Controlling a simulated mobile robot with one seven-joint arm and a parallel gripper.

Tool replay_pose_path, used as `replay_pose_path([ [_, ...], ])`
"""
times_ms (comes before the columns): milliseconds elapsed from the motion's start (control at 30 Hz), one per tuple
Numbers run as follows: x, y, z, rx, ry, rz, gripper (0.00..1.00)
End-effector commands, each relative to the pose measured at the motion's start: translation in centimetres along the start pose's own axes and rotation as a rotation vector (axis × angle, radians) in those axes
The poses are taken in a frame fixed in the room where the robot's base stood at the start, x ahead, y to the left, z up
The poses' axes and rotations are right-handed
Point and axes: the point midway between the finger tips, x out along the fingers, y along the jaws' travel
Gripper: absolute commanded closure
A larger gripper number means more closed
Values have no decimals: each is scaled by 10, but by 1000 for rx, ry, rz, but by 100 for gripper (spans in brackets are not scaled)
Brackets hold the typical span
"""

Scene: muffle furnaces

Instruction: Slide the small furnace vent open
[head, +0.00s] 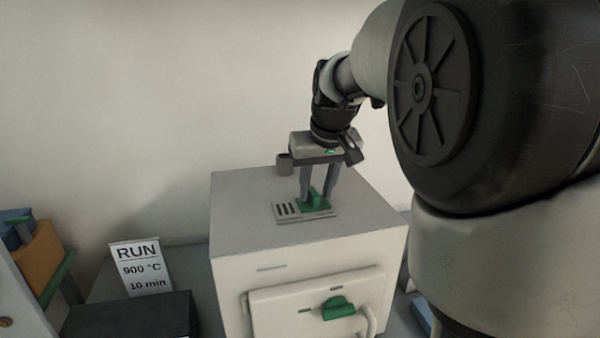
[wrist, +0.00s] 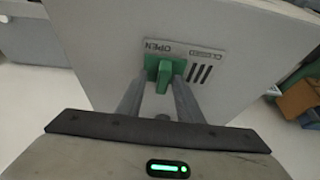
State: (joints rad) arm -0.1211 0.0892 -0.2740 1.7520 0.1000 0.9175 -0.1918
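The small furnace (head: 310,270) is a pale box with a grey top. The vent plate (head: 305,217) lies on its top, with dark slots showing at its left in the head view. The green vent slider (head: 315,202) with an upright tab sits at the plate's right part. In the wrist view the plate (wrist: 201,53) reads "OPEN" beside the green slider (wrist: 160,66); the other label is too small to read. My gripper (head: 317,198) points down over the slider, its fingers apart on either side of the tab. In the wrist view contact with the tab is unclear.
A short grey pipe (head: 284,163) stands on the furnace top behind the vent. The furnace door has a green handle (head: 338,307). A sign (head: 140,268) reads "RUN 900 °C 10 min" at left, near a dark box (head: 130,315) and an orange object (head: 42,256).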

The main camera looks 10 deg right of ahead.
Motion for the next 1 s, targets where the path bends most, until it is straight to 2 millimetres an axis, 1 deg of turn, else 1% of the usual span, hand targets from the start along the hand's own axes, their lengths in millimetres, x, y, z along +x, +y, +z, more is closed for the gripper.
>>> replay_pose_path([
  [167, -24, 0, -2, 0, 5, 0, 67],
  [500, -107, 0, -2, 1, 6, 0, 67],
  [600, -130, 0, -2, 1, 5, 1, 67],
  [700, -148, 0, -1, 0, 5, 2, 67],
  [833, -164, 1, -1, 0, 4, 2, 67],
  [1000, -172, 0, 0, 0, 1, 2, 67],
])
